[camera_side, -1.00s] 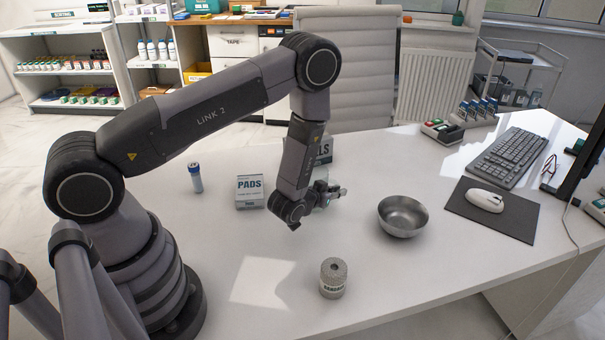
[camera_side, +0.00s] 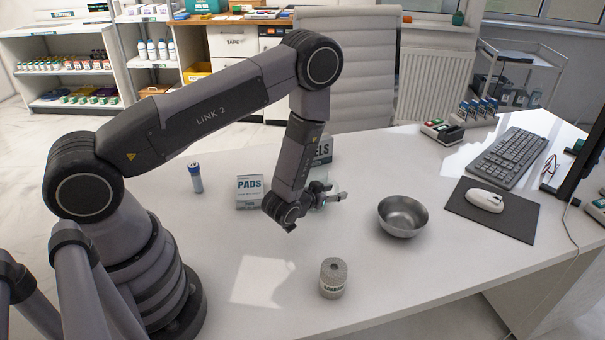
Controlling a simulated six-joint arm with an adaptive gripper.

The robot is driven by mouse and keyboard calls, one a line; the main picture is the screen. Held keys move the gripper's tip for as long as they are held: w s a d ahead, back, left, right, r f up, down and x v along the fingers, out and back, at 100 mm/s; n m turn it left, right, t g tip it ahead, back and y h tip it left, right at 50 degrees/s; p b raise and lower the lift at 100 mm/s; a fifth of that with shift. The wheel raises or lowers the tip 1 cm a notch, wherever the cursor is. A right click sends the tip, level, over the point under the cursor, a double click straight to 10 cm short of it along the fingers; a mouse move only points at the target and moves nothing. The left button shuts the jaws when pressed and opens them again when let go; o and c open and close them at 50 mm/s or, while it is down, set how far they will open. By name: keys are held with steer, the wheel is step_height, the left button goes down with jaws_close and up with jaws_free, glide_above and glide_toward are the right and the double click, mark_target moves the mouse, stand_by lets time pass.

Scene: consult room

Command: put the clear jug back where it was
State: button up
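My gripper (camera_side: 328,197) is low over the middle of the white desk, pointing right, left of the steel bowl. My wrist partly hides it, and its fingers are too small to show whether they are open or shut. A faint, pale see-through shape (camera_side: 334,186) shows right beside the fingers. It may be the clear jug, but I cannot make out its outline or whether it is held. No other clear jug shows on the desk.
A steel bowl (camera_side: 403,216) stands right of my gripper. A PADS box (camera_side: 250,192), a blue-labelled tube (camera_side: 196,178) and a box lettered "ELS" (camera_side: 323,150) stand left and behind. A grey ridged container (camera_side: 333,278) is in front. The front left desk is clear.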

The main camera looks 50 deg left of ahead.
steer(key=v, duration=0.5)
step_height(320, 180, up, 22)
steer(key=s+d+g+h, duration=0.2)
steer(key=g+h, duration=0.1)
steer(key=g, duration=0.1)
steer(key=s+a+r+m+g, duration=0.1)
steer(key=s+r, duration=0.4)
steer(key=s, duration=0.7)
steer(key=s+a+r+m+g, duration=0.1)
steer(key=s+r, duration=0.5)
steer(key=s, duration=0.6)
steer(key=shift+a+g, duration=0.55)
steer(key=shift+g, duration=0.25)
